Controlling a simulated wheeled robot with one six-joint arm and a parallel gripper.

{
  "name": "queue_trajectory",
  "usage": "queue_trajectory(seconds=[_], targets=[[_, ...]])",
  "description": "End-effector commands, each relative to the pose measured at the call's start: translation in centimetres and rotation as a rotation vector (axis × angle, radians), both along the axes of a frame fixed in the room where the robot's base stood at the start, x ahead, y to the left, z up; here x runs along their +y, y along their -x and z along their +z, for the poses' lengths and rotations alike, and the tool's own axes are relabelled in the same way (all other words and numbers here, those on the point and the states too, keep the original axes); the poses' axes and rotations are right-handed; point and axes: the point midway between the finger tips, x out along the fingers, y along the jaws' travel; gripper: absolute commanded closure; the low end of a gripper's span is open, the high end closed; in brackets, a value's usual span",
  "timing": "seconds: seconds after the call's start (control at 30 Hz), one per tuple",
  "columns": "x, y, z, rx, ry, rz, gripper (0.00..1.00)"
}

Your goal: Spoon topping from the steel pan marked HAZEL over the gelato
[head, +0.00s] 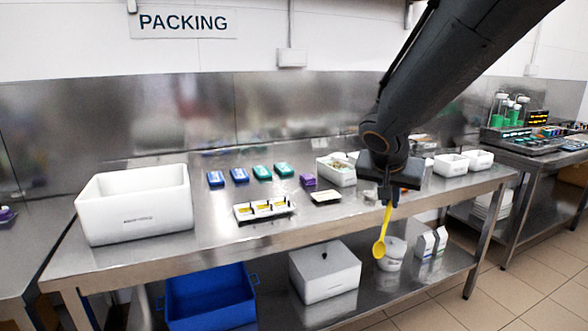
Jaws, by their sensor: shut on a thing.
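My gripper (388,198) is shut on a yellow spoon (380,238), which hangs bowl down in front of the steel table's front edge. No pan marked HAZEL can be read in this view. A white tub (337,172) with mixed contents stands on the table behind and left of my gripper; I cannot tell what it holds. A small pale dish (325,197) lies left of the spoon. A white holder (263,210) with yellow-filled compartments sits further left. I cannot tell which, if any, holds gelato. My arm hides part of the table's right side.
A large white box (134,207) fills the table's left end. Several blue and green packets (239,175) and a purple one (308,180) lie along the back. White tubs (451,165) stand at right. A blue crate (209,298) and a lidded white box (324,273) sit below.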

Motion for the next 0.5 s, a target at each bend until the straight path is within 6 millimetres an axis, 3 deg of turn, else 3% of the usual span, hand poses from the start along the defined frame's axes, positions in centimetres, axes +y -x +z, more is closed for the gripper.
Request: queue_trajectory(seconds=[0.1, 0.23, 0.5], targets=[[-1.0, -1.6, -3.1, 0.007, -0.001, 0.087, 1.0], [-1.6, -3.2, -5.7, 0.006, -0.001, 0.179, 1.0], [-2.5, -5.4, -8.9, 0.003, 0.001, 0.299, 1.0]])
